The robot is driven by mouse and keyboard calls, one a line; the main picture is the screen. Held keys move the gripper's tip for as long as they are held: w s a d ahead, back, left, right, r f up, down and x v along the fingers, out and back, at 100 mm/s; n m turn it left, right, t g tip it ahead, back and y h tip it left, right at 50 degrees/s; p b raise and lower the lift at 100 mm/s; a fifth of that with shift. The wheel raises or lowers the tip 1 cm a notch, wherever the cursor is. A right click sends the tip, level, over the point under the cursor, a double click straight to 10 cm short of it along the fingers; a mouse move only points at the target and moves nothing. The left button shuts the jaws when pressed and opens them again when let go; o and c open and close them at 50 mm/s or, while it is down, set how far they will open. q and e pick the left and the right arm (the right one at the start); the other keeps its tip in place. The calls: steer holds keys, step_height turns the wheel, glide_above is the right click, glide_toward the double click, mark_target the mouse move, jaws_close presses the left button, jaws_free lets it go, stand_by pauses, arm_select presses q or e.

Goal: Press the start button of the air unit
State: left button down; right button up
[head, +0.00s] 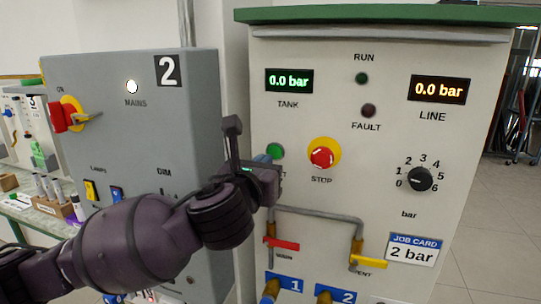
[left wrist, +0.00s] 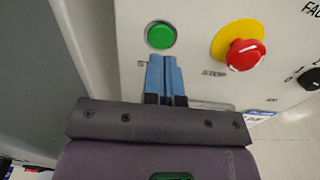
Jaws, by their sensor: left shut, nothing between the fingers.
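The air unit (head: 300,195) is a pale cabinet with a green top. Its round green start button (head: 275,151) shows just beyond my left gripper; its label is mostly hidden. In the left wrist view the green button (left wrist: 160,36) is plain. My left gripper (left wrist: 164,58) is shut and empty, its blue fingers side by side. In that view their tips appear just below the button; I cannot tell how far they are from the panel. My right gripper is not in view.
A red stop button (head: 321,157) on a yellow ring is right of the green button. The tank display (head: 289,81) and line display (head: 439,90) read 0.0 bar. The run lamp (head: 362,78) looks dark. A pipe with red and yellow valve handles (head: 369,262) is below. A grey cabinet (head: 205,100) stands left.

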mark_target(273, 150)
arm_select(q)
steer(key=x, duration=0.3)
steer(key=shift+d, duration=0.1)
steer(key=shift+w+d+p, duration=0.1)
steer(key=shift+w+p, duration=0.2)
steer(key=shift+w, duration=0.15)
steer(key=shift+w, duration=0.1)
steer(key=shift+w+d+r, duration=0.1)
steer(key=shift+w, duration=0.1)
steer(key=shift+w+r+p, duration=0.1)
steer(key=shift+w+p, duration=0.1)
steer(key=shift+p, duration=0.3)
steer(key=shift+w, duration=0.1)
steer(key=shift+r, duration=0.1)
